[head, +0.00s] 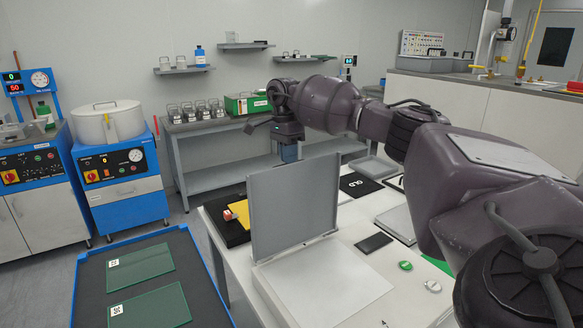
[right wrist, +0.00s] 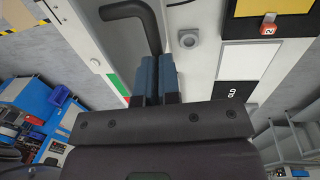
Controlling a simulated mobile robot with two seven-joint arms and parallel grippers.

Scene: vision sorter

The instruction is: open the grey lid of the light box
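The light box (head: 325,283) is a low white box on the white table. Its grey lid (head: 292,208) stands upright at the box's far edge, open. My right gripper (head: 288,152) is at the lid's top edge, on the far side, with its tips partly hidden by the lid. In the right wrist view the blue fingers (right wrist: 157,75) are close together. A dark bent handle (right wrist: 150,28) runs in between them, and they look shut on it. Where the handle joins the lid is not clear. My left gripper is not in view.
A blue-edged cart (head: 95,282) with green glass plates stands at left.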

